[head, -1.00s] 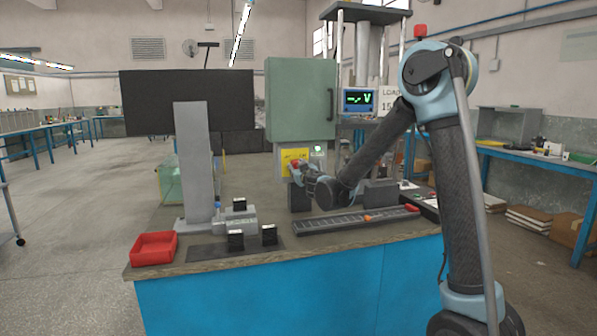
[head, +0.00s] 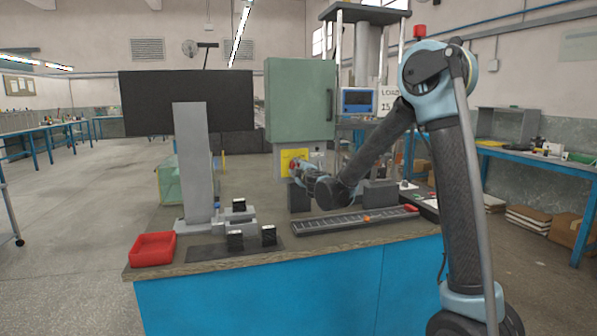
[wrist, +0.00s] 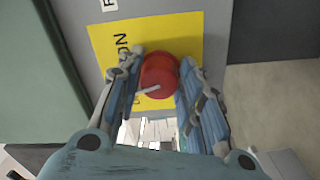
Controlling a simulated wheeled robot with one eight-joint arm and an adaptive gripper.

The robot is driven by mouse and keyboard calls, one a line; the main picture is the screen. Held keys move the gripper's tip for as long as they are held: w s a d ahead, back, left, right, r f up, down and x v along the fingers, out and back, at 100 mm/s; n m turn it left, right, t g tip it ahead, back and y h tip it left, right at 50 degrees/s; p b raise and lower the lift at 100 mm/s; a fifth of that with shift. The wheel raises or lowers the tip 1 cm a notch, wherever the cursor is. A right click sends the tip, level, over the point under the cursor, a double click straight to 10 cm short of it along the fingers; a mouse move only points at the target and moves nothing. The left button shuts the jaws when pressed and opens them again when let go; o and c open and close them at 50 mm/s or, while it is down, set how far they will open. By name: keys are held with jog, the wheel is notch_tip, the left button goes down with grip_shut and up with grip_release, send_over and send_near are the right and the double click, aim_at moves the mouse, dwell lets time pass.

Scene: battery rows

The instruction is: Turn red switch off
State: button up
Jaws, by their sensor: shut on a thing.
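The red switch (wrist: 158,75) is a round red knob on a yellow plate (wrist: 180,28) fixed to a grey box. A white pointer mark on the knob points to the lower left, towards lettering partly hidden by a finger; "ON" is printed above left. My gripper (wrist: 161,65) has its two fingers on either side of the knob, shut on it. In the head view the red switch (head: 293,163) shows small, with my gripper (head: 299,170) at it below the green cabinet (head: 300,98).
A dark slotted rail (head: 345,223) lies on the bench in front of my arm. A red tray (head: 153,249) and several black-and-white blocks stand at the left. The bench's front left edge is open.

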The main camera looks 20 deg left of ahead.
jog(key=n, duration=0.6)
jog(key=shift+s, duration=0.15)
dwell(0.6)
jog(key=o, duration=1.1)
jog(key=shift+c, duration=0.2)
jog(key=v, duration=1.2)
jog(key=shift+w+d+f, duration=0.1)
jog(key=shift+w, duration=0.1)
